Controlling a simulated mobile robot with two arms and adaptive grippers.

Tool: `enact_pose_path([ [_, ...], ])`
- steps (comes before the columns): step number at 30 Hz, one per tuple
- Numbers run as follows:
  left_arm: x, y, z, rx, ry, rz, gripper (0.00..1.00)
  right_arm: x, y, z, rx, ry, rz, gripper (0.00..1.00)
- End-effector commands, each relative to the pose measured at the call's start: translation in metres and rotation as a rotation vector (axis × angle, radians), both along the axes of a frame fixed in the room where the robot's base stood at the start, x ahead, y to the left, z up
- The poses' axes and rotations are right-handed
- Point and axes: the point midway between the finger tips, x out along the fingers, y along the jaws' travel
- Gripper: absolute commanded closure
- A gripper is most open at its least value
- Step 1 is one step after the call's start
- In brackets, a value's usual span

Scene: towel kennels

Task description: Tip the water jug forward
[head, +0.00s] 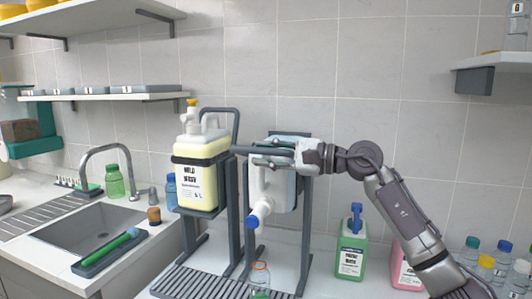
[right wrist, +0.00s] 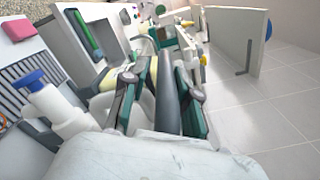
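The white water jug (head: 281,190) sits in the right-hand dark stand. It is tilted forward, with its blue-capped spout (head: 259,214) pointing down and left. My right gripper (head: 258,152) is at the top of the jug's cradle. Its fingers (right wrist: 165,75) lie on either side of a dark grey bar (right wrist: 168,105), with narrow gaps showing, so it looks open around the bar. My left gripper is out of view.
A yellow jug (head: 196,185) stands upright in the neighbouring stand. A clear cup with an orange rim (head: 260,277) stands on the slatted drip tray (head: 195,287) below the spout. Green (head: 351,250) and pink (head: 405,265) bottles stand to the right. A sink (head: 90,232) is at the left.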

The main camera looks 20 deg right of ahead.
Motion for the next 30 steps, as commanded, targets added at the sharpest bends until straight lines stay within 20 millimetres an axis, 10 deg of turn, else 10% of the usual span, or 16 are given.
enact_pose_path([
  [10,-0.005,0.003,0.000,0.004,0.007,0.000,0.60,-0.006,-0.010,0.001,0.002,-0.003,-0.004,0.71],
  [30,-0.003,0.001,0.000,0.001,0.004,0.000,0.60,-0.071,-0.095,-0.001,0.000,0.001,-0.001,0.71],
])
